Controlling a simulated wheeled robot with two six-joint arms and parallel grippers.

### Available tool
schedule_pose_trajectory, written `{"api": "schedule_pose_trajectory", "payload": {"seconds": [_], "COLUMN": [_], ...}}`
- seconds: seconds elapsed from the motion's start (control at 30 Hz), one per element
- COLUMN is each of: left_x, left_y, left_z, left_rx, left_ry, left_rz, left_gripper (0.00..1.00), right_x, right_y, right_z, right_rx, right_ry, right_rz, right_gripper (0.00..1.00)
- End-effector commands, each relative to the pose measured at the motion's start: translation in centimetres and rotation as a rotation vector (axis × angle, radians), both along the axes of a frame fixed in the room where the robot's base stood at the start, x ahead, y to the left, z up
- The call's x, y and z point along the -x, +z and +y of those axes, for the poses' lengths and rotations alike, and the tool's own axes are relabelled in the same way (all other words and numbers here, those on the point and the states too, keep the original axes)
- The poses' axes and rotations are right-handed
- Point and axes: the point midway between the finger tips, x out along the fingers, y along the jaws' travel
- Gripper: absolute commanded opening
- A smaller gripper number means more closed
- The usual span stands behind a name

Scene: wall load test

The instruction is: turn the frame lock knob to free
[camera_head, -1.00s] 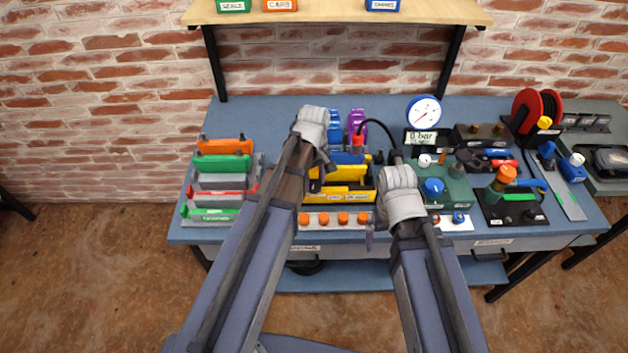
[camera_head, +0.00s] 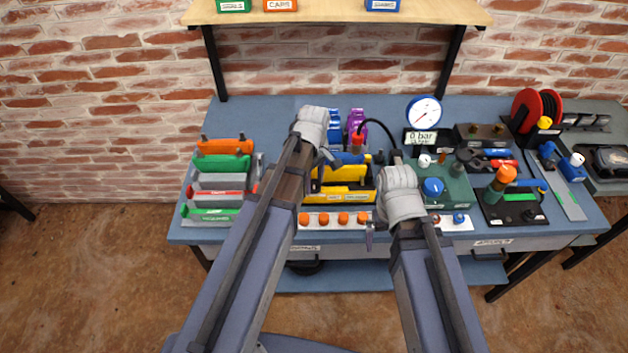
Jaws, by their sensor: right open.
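I cannot tell for sure which part is the frame lock knob. A blue knob (camera_head: 433,187) stands on the green box right of centre, beside my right wrist. A small blue knob (camera_head: 458,218) sits on the white strip in front of that box. My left gripper (camera_head: 327,158) is small and dark over the yellow and blue bins at the middle of the bench; its jaw gap is not clear. My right gripper (camera_head: 369,236) shows only as a small grey part at the bench's front edge, left of my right wrist. It is open, and mostly hidden by the wrist.
A gauge (camera_head: 424,112) with a "0 bar" display stands behind the green box (camera_head: 456,190). A black hose (camera_head: 378,123) arches beside it. A black base with an orange-topped handle (camera_head: 506,174) and a red reel (camera_head: 537,108) stand right.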

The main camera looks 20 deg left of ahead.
Motion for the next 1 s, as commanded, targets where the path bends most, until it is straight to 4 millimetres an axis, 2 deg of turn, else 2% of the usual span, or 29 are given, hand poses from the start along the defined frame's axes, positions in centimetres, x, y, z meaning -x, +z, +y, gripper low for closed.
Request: {"api": "schedule_pose_trajectory", "payload": {"seconds": [0.03,0.27,0.67,0.87,1.0], "left_x": [0.0,0.0,0.0,0.0,0.0], "left_y": [0.0,0.0,0.5,2.2,4.1], "left_z": [0.0,0.0,0.0,0.0,0.0], "left_rx": [0.000,0.000,0.000,0.000,0.000], "left_ry": [0.002,0.001,0.000,0.000,0.000], "left_rz": [0.001,0.000,0.000,0.000,0.000], "left_gripper": [0.56,0.81,0.81,0.81,0.81], "right_x": [0.0,0.0,0.0,0.0,0.0], "right_y": [0.0,0.0,0.5,2.3,4.1], "right_z": [0.0,0.0,0.0,0.0,0.0], "right_rx": [0.000,0.000,0.000,0.000,0.000], "right_ry": [0.000,0.000,0.000,0.000,0.000], "right_rz": [0.000,0.000,0.000,0.000,0.000], "right_gripper": [1.00,1.00,1.00,1.00,1.00]}}
